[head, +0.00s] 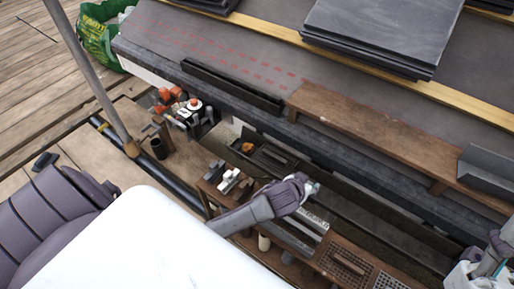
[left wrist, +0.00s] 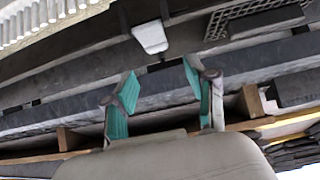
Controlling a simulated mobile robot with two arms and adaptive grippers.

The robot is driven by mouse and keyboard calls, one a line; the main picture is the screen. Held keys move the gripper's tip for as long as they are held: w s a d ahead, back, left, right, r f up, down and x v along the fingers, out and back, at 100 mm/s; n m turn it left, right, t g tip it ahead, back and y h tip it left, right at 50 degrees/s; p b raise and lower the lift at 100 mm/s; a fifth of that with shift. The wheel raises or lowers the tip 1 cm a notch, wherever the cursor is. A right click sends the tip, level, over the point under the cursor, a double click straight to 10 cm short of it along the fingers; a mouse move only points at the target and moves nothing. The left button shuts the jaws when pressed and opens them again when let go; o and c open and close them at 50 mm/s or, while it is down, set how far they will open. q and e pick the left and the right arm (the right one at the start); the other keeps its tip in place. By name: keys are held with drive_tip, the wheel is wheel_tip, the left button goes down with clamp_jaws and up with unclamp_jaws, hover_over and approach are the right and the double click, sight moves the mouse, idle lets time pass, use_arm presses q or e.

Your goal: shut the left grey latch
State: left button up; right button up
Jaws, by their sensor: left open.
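My left gripper (head: 308,187) reaches in from the left over the long dark box or trough below the roof edge. In the left wrist view its two teal-padded fingers (left wrist: 160,70) stand apart with nothing between the pads. A small light grey tab (left wrist: 150,38), which looks like a latch, sits on a dark edge just beyond the fingertips, apart from them.
A wooden bench (head: 215,195) with grey blocks and metal grates runs below. A brown plank (head: 375,140) and a black channel (head: 232,86) lie on the roof edge. Dark slates (head: 385,30) are stacked above. Orange-and-white tools (head: 188,108) stand left.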

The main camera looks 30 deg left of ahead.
use_arm(q)
drive_tip(key=s+r+t+b, duration=0.2)
drive_tip(key=s+r+b, duration=0.1)
drive_tip(key=s, duration=0.4)
drive_tip(key=s+r+t+b, duration=0.2)
drive_tip(key=s+b, duration=0.1)
drive_tip(key=s, duration=0.4)
drive_tip(key=s+a+f+g+y, duration=0.1)
drive_tip(key=s+a+f+g, duration=0.3)
drive_tip(key=a+g, duration=0.1)
drive_tip(key=shift+a+f+y, duration=0.2)
drive_tip(key=shift+a+y, duration=0.1)
drive_tip(key=shift+y, duration=0.1)
